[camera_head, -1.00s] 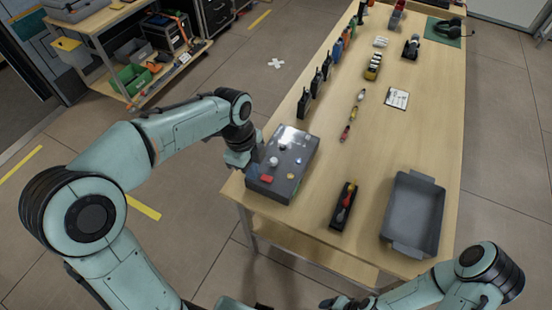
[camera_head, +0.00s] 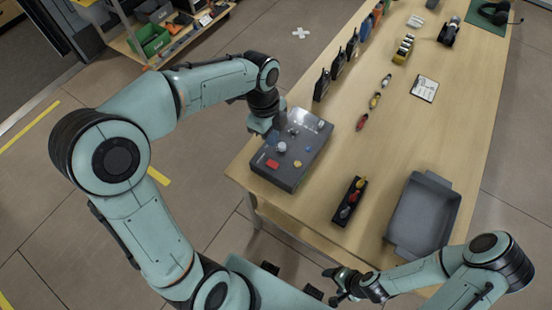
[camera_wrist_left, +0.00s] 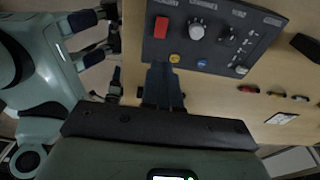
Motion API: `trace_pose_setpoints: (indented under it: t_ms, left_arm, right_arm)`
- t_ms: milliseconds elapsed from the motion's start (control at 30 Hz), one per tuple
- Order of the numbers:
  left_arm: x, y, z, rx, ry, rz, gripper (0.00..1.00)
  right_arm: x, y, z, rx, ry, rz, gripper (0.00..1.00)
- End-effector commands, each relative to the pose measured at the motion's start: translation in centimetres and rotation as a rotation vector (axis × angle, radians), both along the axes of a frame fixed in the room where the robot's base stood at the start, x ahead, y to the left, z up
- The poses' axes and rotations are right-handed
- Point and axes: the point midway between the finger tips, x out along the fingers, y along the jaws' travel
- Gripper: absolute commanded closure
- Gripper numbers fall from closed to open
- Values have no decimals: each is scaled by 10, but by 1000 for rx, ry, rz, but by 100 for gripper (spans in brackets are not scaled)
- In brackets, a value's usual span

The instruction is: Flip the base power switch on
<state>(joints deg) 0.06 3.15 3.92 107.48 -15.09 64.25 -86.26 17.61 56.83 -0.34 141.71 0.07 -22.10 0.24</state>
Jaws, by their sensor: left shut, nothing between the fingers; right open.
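A dark grey control box (camera_head: 287,177) sits at the table's near left corner. Its top has a red button (camera_head: 272,163), a grey knob (camera_head: 281,146), a yellow button (camera_head: 297,163) and small metal parts. In the left wrist view the box (camera_wrist_left: 262,20) also shows a blue button (camera_wrist_left: 202,63) and small toggles (camera_wrist_left: 241,70); the labels are too small to read, so I cannot tell which is the power switch. My left gripper (camera_head: 274,133) is shut and empty at the box's left edge; its fingertips (camera_wrist_left: 163,68) show by the yellow button. My right gripper (camera_head: 342,280) is open near the table's front edge.
A black holder (camera_head: 347,203) with coloured-handled tools and a grey tray (camera_head: 425,215) stand right of the box. Several black radios (camera_head: 321,85) line the left edge behind it. A notepad (camera_head: 424,88) lies farther back.

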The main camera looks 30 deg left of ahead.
Motion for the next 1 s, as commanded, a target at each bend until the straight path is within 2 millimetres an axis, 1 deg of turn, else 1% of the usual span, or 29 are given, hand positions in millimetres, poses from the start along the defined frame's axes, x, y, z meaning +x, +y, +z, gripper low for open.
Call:
trace_pose_setpoints:
  t_ms: [33, 300, 400, 500, 700, 1000]
  left_arm:
    - [-2, -1, -13, 1, 8, -1, 100]
    - [-3, -8, -71, 1, 8, -1, 100]
    - [-3, -11, -89, 1, 8, -1, 100]
    - [-2, -12, -102, 0, 5, -1, 100]
    - [-2, -14, -115, 0, 3, 0, 100]
    - [-2, -14, -117, 0, 2, 0, 100]
  right_arm:
    - [-2, 0, -3, 0, 2, 0, 28]
    - [-7, 0, -10, -1, 8, 0, 28]
    - [-8, 0, -11, 0, 9, 0, 28]
    - [-9, 0, -12, 0, 10, 0, 28]
    - [-9, 0, -12, 0, 10, 0, 28]
    - [-9, 0, -12, 0, 10, 0, 28]
